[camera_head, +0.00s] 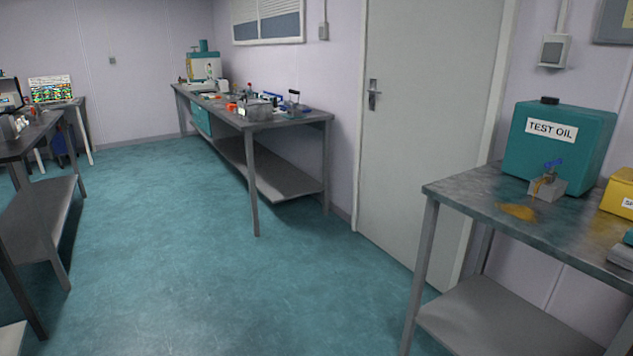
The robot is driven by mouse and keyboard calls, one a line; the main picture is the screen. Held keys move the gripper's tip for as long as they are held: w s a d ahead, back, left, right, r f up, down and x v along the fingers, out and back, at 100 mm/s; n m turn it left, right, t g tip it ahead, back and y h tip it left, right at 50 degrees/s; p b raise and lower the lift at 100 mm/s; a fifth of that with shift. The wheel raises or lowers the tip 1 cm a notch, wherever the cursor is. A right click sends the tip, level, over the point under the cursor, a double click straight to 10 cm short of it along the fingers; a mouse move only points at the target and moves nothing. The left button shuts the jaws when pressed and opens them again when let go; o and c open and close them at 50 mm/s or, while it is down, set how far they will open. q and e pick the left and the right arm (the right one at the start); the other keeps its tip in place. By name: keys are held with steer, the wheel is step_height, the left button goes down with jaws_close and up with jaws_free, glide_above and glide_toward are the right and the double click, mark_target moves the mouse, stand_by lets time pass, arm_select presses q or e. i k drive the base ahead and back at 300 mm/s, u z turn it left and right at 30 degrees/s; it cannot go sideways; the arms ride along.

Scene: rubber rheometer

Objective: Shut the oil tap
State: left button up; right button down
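The oil tap (549,173) is on the front of a teal tank (590,146) with a white "TEST OIL" label (551,129). The tank stands on a metal table (470,190) at the right. Brown-yellow oil shows at the spout, and an oil puddle (517,211) lies on the tabletop in front. Whether oil is running is too small to tell. Neither of my grippers is in view.
A yellow box (620,194) stands right of the tank. A closed grey door (425,130) is left of the table. A long bench (318,117) with equipment stands along the wall, another bench (40,135) at the left. The teal floor (220,270) between them is clear.

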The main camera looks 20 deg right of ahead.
mark_target(551, 165)
steer(key=z, duration=1)
steer(key=i, duration=0.9)
steer(key=z, duration=0.75)
